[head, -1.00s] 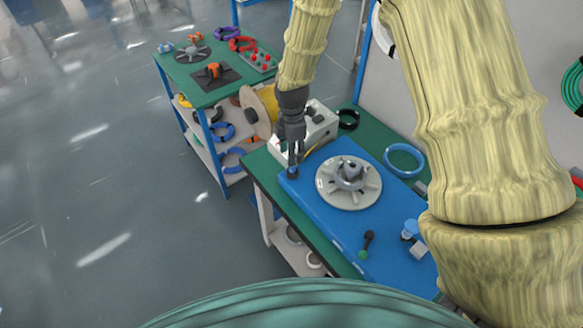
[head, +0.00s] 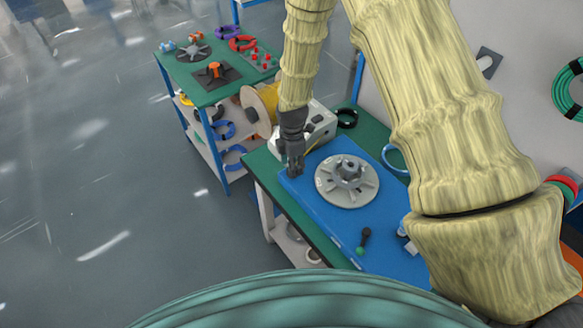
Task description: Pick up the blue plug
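My gripper (head: 292,164) points down at the left corner of the blue work mat (head: 318,222). Its dark fingers are low at the spot where a small dark plug with a blue tip showed a second ago. That plug now lies behind or between the fingers, and I cannot make it out. The fingers are too small and dark to show whether they are closed on it. A dark plug with a green end (head: 363,241) lies near the front of the mat.
A grey spoked disc (head: 347,182) sits on the mat, right of my gripper. A white box (head: 318,122) and a wooden cable spool (head: 258,108) stand close behind. My arm covers the table's right side. A second green-topped cart (head: 212,72) stands at the back left.

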